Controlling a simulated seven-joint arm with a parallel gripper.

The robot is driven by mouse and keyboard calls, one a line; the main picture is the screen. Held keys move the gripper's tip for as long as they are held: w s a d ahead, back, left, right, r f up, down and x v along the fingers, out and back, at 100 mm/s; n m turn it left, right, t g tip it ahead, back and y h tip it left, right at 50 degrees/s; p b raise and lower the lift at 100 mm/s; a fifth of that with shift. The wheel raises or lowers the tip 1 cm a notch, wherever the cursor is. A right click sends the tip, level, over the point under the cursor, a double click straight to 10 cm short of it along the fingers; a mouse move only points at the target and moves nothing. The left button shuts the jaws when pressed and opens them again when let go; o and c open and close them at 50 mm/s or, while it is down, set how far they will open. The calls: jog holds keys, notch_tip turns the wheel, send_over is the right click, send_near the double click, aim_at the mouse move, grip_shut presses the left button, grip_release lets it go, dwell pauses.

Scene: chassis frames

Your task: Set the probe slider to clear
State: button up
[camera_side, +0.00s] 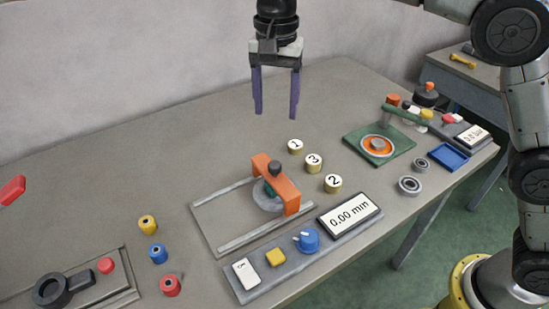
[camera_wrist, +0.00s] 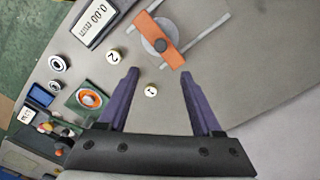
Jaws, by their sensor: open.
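An orange bridge (camera_side: 290,195) with a dark knob (camera_side: 274,167) on top stands across two pale rails on a grey base plate (camera_side: 215,217). It sits toward the right end of the rails, over a grey disc (camera_side: 262,198). I take this bridge as the probe slider; no "clear" mark is readable. The bridge also shows at the top of the wrist view (camera_wrist: 172,57). My gripper (camera_side: 276,113) is open and empty, high above the table behind the bridge. In the wrist view its two purple fingers (camera_wrist: 158,72) are spread apart, with nothing between them.
A panel with a "0.00 mm" display (camera_side: 350,213), blue knob (camera_side: 307,240) and yellow button (camera_side: 275,257) lies in front. Numbered brass pieces (camera_side: 313,162) stand right of the bridge. A green fixture (camera_side: 379,148) is farther right. Coloured cylinders (camera_side: 157,253) stand left. The table behind is clear.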

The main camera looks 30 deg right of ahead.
aim_at(275, 164)
jog(key=f, duration=1.4)
jog(key=shift+s+a, duration=0.1)
jog(key=shift+a, duration=0.1)
grip_shut()
jog(key=shift+r, duration=0.1)
dwell(0.8)
